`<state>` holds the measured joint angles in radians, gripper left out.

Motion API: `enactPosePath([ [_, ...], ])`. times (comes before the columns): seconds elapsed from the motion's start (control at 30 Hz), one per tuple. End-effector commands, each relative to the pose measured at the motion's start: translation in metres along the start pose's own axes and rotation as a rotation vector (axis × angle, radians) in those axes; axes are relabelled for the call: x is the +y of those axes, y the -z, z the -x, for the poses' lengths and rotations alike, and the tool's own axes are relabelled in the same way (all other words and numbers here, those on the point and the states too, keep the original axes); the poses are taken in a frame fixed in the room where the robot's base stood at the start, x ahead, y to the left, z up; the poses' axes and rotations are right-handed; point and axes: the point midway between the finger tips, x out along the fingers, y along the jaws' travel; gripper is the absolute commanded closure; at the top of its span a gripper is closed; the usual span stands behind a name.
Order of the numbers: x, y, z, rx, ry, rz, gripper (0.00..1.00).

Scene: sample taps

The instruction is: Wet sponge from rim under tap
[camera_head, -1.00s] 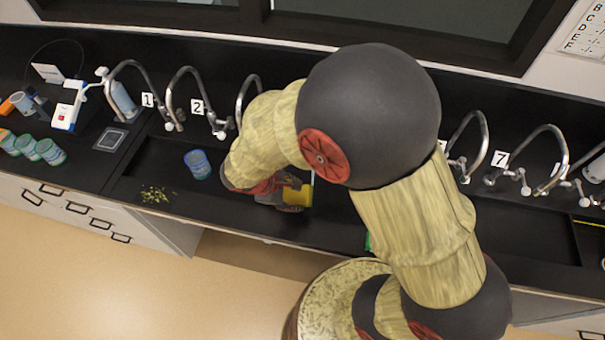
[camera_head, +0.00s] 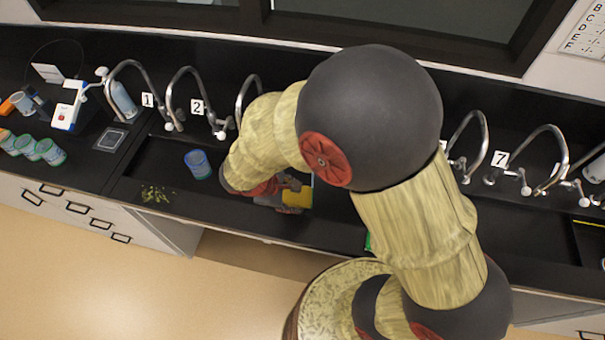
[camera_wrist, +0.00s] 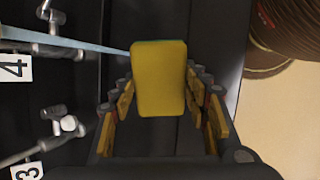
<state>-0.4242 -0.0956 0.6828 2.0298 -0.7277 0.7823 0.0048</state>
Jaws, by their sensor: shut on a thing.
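My gripper (camera_head: 288,193) is over the black trough, partly hidden by my arm in the head view. In the wrist view it is shut on a yellow sponge (camera_wrist: 158,80), held up between its fingers. A thin pale blue water stream (camera_wrist: 85,43) runs in from the left in the wrist view and meets the sponge's upper left edge. I cannot tell whether it lands on the sponge or passes behind it. A tap (camera_wrist: 55,45) by the label 4 (camera_wrist: 15,68) is at the left. My arm hides the middle taps in the head view.
A blue cup (camera_head: 198,164) stands in the trough to the left, near scattered green bits (camera_head: 158,194). Curved taps (camera_head: 187,95) line the back wall. Several jars (camera_head: 45,151) and a device (camera_head: 68,110) stand at the far left. The trough's left part is mostly clear.

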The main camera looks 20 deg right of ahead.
Motion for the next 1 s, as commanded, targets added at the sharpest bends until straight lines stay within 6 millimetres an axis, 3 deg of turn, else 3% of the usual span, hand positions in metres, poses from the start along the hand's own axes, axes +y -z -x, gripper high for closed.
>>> enactPosePath([
  [0.43, -0.001, -0.001, 0.003, 0.000, 0.000, 0.001, 0.74],
  [1.0, -0.026, -0.010, 0.046, 0.002, -0.001, 0.002, 0.74],
])
